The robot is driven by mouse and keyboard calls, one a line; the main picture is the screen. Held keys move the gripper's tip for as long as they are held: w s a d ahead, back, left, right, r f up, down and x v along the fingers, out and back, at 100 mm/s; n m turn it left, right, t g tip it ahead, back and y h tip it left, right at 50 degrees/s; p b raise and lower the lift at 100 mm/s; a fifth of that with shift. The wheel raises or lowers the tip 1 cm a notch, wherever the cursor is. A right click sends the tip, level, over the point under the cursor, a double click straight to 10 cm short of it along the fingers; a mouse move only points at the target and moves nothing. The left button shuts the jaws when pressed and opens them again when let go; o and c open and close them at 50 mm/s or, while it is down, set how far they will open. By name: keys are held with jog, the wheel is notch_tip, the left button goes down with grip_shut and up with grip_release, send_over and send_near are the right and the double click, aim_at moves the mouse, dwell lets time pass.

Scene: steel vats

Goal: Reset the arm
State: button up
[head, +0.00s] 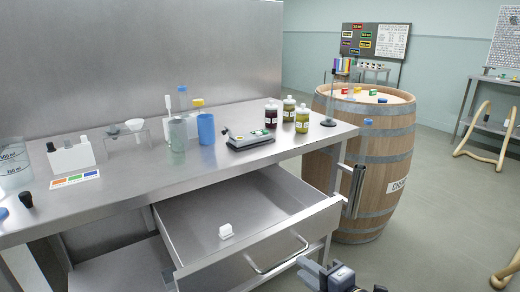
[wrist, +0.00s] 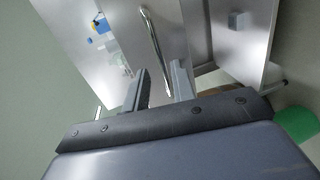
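My gripper (head: 340,277) is at the bottom edge of the head view, in front of and to the right of the open drawer. In the wrist view its two fingers (wrist: 163,86) stand apart with nothing between their tips, so it is open and empty. Most of my arm is out of view.
A wooden barrel (head: 375,170) stands right of the bench. Open floor (head: 440,215) lies at the right.

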aim_at(290, 259)
jog(key=shift+b+x, duration=0.8)
jog(key=shift+x, duration=2.45)
jog(key=shift+s, duration=0.15)
